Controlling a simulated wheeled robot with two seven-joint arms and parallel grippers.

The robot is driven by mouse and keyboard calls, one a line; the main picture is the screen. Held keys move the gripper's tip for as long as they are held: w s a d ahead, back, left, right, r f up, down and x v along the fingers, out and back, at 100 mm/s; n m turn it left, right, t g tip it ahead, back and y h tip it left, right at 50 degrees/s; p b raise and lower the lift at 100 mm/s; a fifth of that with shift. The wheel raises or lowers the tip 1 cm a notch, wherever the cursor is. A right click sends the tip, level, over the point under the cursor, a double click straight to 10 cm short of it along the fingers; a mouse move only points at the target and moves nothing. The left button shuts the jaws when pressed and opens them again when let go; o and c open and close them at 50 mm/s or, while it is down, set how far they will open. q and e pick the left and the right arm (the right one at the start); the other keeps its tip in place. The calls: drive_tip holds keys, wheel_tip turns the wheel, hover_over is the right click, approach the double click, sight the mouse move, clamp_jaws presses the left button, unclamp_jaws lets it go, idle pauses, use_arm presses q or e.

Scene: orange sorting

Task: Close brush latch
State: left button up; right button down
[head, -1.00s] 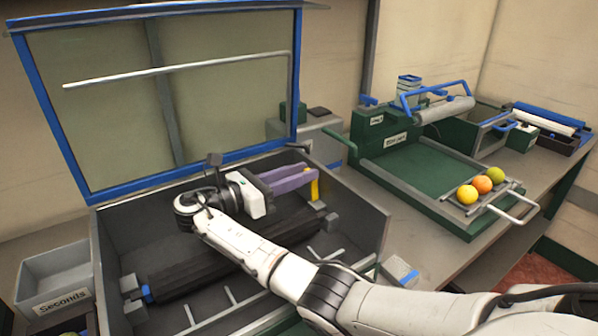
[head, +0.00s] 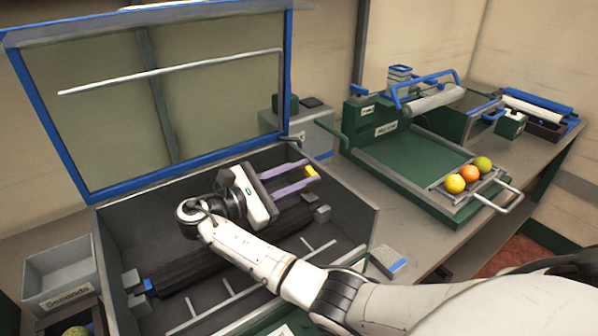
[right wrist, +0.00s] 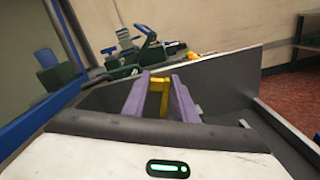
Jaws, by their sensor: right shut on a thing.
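A dark ribbed brush roller (head: 190,268) lies across the inside of the open grey box (head: 345,225). A small yellow latch piece (head: 312,172) is by the roller's right end, near the box's back right wall. My right gripper (head: 307,171) reaches over the box with its two purple fingers, shut on the yellow latch. In the right wrist view the yellow latch (right wrist: 158,97) stands between the purple fingertips. My left gripper is out of view.
The box's blue-framed lid (head: 165,90) stands open behind. A grey bin marked "Seconds" (head: 62,280) is on the left. A green tray (head: 400,165) stands to the right, with several fruits on a wire rack (head: 490,195). A small block (head: 388,262) sits outside the box.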

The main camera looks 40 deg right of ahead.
drive_tip(key=shift+r, duration=0.3)
drive_tip(key=shift+w, duration=0.1)
drive_tip(key=c, duration=1.6)
unclamp_jaws()
drive_tip(key=shift+c, duration=0.2)
drive_tip(key=shift+o, duration=0.3)
drive_tip(key=shift+f, duration=0.1)
drive_tip(key=shift+a+f, duration=0.1)
drive_tip(key=shift+a, duration=0.35)
drive_tip(key=a, duration=0.3)
drive_tip(key=a+b, duration=0.1)
drive_tip(key=a, duration=0.1)
drive_tip(key=w+a+b, duration=0.1)
drive_tip(key=a, duration=0.2)
drive_tip(key=shift+a, duration=0.7)
